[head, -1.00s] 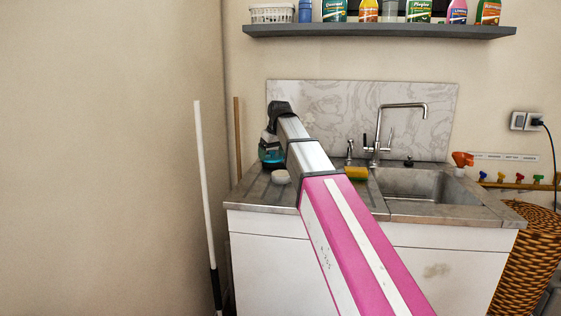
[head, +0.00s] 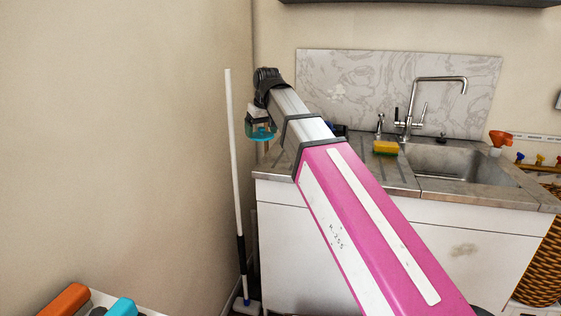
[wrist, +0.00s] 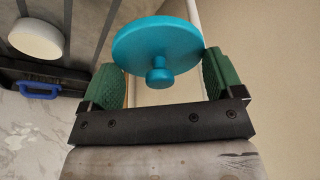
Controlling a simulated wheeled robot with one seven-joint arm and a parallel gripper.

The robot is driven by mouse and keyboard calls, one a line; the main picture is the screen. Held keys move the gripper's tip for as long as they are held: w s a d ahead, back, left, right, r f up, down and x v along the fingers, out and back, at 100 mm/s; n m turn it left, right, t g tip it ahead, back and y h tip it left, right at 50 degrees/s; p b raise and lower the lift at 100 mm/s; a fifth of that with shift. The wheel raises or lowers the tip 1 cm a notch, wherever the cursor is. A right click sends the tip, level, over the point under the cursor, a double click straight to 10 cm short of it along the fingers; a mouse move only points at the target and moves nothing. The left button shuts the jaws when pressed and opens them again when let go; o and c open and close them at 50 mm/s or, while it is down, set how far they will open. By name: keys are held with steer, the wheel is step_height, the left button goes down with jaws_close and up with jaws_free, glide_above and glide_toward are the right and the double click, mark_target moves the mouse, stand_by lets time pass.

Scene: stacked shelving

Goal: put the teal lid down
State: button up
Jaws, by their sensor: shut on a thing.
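The teal lid (wrist: 158,45), a round disc with a small knob, is between the two green finger pads of my gripper (wrist: 160,76) in the wrist view. My gripper is shut on it, and the knob points toward the wrist camera. In the head view the lid (head: 262,133) hangs below my gripper (head: 258,118), near the back left corner of the sink counter (head: 275,168). It appears held up in the air. My arm hides part of the counter.
A white pole (head: 233,150) stands left of the counter by the wall. A white round object (wrist: 36,38) and a dark item with a blue handle (wrist: 38,90) show in the wrist view. A yellow sponge (head: 386,147) lies near the sink (head: 465,163). Orange and blue items (head: 64,301) are at lower left.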

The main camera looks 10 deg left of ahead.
mark_target(275, 161)
steer(key=s+a, duration=0.2)
steer(key=s, duration=0.1)
steer(key=shift+f, duration=0.4)
steer(key=w+d+f, duration=0.2)
steer(key=w, duration=0.1)
steer(key=w+d+f, duration=0.2)
steer(key=w, duration=0.1)
steer(key=w+d+f, duration=0.2)
steer(key=w+f, duration=0.1)
steer(key=shift+w, duration=0.2)
steer(key=shift+w+d+f, duration=0.1)
steer(key=shift+f, duration=1.9)
steer(key=shift+f, duration=0.15)
steer(key=o, duration=0.7)
steer(key=shift+c, duration=0.2)
steer(key=v, duration=1.2)
